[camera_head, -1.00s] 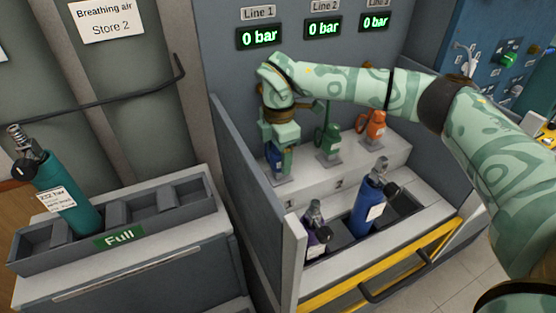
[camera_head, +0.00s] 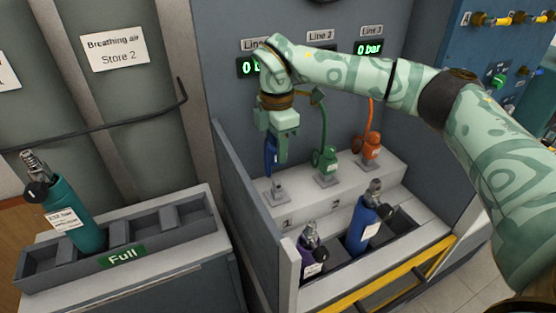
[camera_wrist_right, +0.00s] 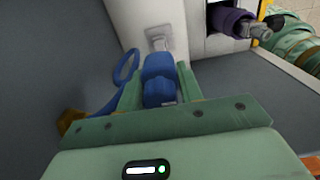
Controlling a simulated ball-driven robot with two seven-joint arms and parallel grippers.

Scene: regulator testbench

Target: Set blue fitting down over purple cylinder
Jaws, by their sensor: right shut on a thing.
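My right gripper (camera_head: 275,148) is shut on the blue fitting (camera_head: 270,157) and holds it just above the first stand (camera_head: 277,189) on the white ledge. In the right wrist view the blue fitting (camera_wrist_right: 160,80) sits between the fingers, with its blue hose looping off to the left. The purple cylinder (camera_head: 309,262) stands tilted in the bench's left front slot, below and to the right of the gripper. Its dark valve end points up, and it also shows at the top of the right wrist view (camera_wrist_right: 230,21). My left gripper is out of view.
A blue cylinder (camera_head: 362,230) leans in the slot right of the purple one. The green fitting (camera_head: 325,160) and orange fitting (camera_head: 369,147) sit on their stands. A grey side wall (camera_head: 248,185) bounds the bench at left. A teal cylinder (camera_head: 77,220) leans in the "Full" rack.

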